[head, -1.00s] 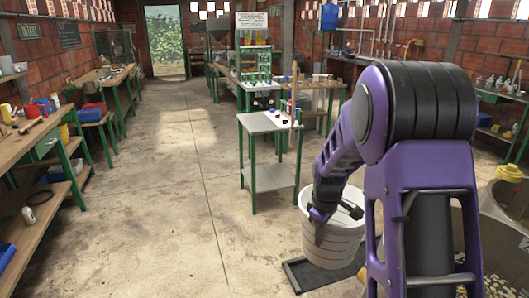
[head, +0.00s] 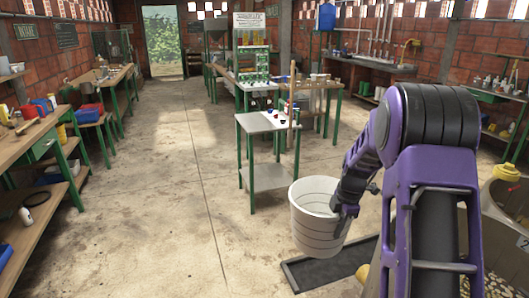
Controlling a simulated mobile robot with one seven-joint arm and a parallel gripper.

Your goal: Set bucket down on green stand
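The white bucket (head: 318,230) hangs upright from my gripper (head: 346,207), which is shut on its right side near the rim. The inside of the bucket looks empty from here. The fingertips are small and partly hidden by the wrist. The green stand (head: 256,123) has green legs, a grey top and a lower shelf. It stands behind and to the left of the bucket. A few small dark and red items lie at the back right of the top.
A dark flat tray or mat (head: 308,278) lies on the floor below the bucket. A wooden post rises at the stand's right back corner, with a wooden table (head: 310,87) behind. Benches line the left wall. A large bin stands at right. The floor left of the stand is clear.

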